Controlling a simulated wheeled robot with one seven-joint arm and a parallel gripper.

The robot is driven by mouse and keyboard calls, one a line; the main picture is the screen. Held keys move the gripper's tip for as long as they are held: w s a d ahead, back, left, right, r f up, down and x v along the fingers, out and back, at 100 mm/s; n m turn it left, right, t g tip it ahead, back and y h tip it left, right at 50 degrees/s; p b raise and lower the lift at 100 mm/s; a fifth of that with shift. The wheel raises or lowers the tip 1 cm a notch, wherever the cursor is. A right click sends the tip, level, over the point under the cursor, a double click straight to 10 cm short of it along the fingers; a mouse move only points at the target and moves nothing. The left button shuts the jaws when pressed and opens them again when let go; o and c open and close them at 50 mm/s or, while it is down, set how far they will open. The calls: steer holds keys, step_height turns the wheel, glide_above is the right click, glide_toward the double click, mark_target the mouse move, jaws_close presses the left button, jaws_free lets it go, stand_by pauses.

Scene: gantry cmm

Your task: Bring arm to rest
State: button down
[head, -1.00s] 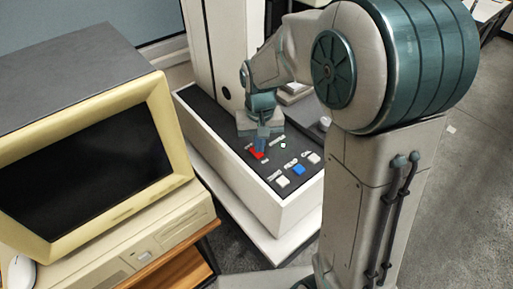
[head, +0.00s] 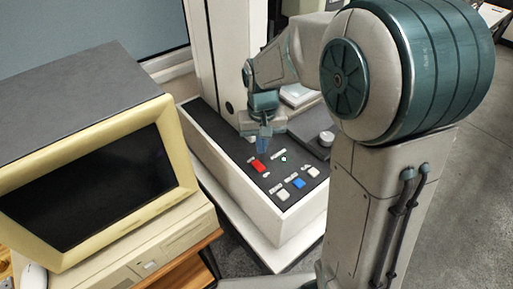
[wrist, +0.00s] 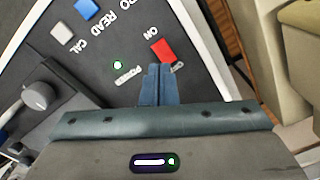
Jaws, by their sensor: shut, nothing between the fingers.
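My gripper (head: 264,144) hangs over the black control panel (head: 236,148) of the white machine, with its blue fingers together and nothing between them. The fingertips are close to the red switch (head: 258,166) in the head view, apart from it. In the wrist view my shut fingers (wrist: 157,84) point at the panel beside the red switch (wrist: 162,51), which sits between the ON and OFF labels. A small light by the POWER label (wrist: 117,65) glows whitish green.
A blue button (head: 298,183) and white buttons (head: 283,196) sit on the panel near its front. A grey knob (head: 326,138) is to the right. A beige computer monitor (head: 95,185) stands at left. Open floor (head: 465,190) lies at right.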

steer(key=s+d+r+t, duration=0.1)
steer(key=s+d+r, duration=0.2)
steer(key=s, duration=0.5)
steer(key=s+d+r+t, duration=0.2)
steer(key=s+d+r, duration=0.1)
steer(key=s+d, duration=0.3)
steer(key=shift+s+r+m, duration=0.3)
steer(key=shift+s+m, duration=0.1)
steer(key=shift+s, duration=0.8)
